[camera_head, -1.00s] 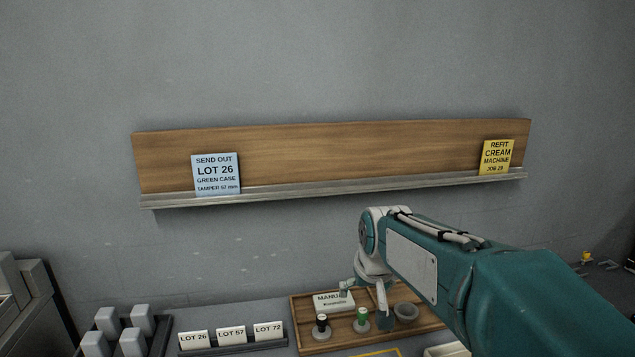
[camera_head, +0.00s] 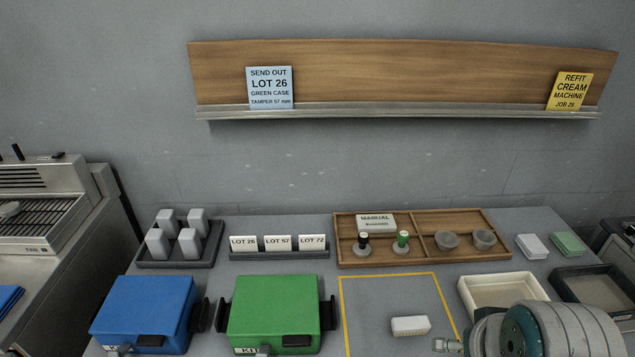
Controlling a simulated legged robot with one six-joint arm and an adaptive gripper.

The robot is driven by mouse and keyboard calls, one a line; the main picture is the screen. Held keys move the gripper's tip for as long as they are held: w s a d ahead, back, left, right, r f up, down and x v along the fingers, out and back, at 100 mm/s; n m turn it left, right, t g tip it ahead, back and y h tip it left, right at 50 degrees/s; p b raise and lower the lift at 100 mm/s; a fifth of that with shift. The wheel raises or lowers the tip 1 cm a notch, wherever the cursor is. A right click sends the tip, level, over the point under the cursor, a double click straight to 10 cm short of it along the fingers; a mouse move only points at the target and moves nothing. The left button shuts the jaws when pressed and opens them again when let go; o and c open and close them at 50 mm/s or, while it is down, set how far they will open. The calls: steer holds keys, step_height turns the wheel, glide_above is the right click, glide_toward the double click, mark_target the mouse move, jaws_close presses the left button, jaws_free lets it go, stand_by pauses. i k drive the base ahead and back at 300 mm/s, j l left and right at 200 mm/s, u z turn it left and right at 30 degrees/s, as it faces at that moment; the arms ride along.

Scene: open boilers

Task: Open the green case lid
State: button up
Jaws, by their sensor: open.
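The green case (camera_head: 275,305) stands on the bench at lower centre-left. Its lid looks closed, with a flat green top. A dark latch or handle (camera_head: 297,341) and a label starting "KIT" show at its front edge, partly cut off by the picture. Black brackets stick out at its left and right sides. My arm is at the bottom right, and only a small part of my gripper (camera_head: 447,345) shows at the bottom edge, well right of the case and apart from it. The gripper is open, with its fingertips mostly hidden.
A blue case (camera_head: 145,308) stands close left of the green one. A yellow-outlined area (camera_head: 375,300) lies to its right, with a white block (camera_head: 410,325) in it. Behind are lot cards (camera_head: 278,243), a wooden tray (camera_head: 345,257) and a dark tray (camera_head: 180,262).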

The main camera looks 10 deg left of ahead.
mark_target(287, 307)
steer(key=k+u, duration=0.15)
steer(key=u, duration=1.2)
steer(key=k+j+z, duration=0.15)
steer(key=j, duration=0.25)
steer(key=j+z, duration=0.15)
steer(key=j, duration=0.25)
steer(key=k+j+z, duration=0.15)
steer(key=j, duration=0.25)
steer(key=k, duration=0.05)
